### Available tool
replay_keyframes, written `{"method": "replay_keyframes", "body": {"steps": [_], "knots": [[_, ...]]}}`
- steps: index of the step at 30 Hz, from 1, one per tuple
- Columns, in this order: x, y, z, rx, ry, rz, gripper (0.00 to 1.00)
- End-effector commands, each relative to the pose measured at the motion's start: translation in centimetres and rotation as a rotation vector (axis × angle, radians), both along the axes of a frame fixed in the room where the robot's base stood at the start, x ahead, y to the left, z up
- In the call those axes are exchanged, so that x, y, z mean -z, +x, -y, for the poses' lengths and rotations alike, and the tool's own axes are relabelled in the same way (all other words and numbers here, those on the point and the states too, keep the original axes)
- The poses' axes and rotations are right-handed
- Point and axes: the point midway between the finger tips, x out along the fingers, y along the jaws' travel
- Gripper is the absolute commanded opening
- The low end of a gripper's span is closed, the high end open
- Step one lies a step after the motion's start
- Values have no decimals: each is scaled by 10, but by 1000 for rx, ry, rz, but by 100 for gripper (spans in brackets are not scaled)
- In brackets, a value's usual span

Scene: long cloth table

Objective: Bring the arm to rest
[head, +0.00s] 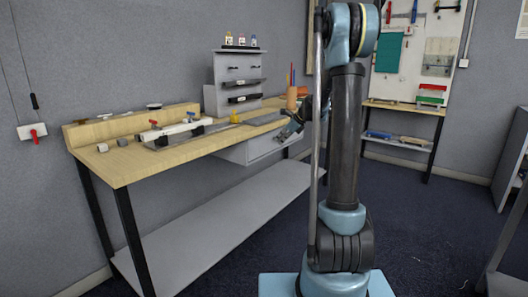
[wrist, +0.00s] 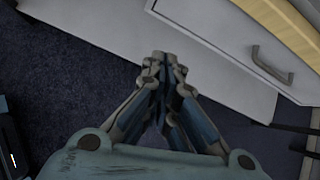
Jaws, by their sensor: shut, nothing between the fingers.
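My gripper (wrist: 163,62) is shut and empty in the wrist view, its fingertips together above the floor and lower shelf. My arm (head: 346,130) stands tall right of the picture's middle.
A wooden workbench (head: 130,165) with tools on it runs along the left wall, with a low shelf (head: 215,215) below. Its drawer (wrist: 235,35) is near my gripper. A second bench (head: 400,108) stands at the back right. Dark carpet (head: 420,230) is clear at right.

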Motion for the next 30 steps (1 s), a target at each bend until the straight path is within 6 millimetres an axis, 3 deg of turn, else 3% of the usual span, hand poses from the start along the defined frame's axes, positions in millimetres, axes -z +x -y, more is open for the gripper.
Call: {"method": "replay_keyframes", "body": {"steps": [1, 14, 30], "knots": [[-5, -18, 0, -42, -35, 18, 0], [-25, -148, 14, -433, -340, 171, 0], [-5, -311, 40, -969, -670, 304, 0]]}}
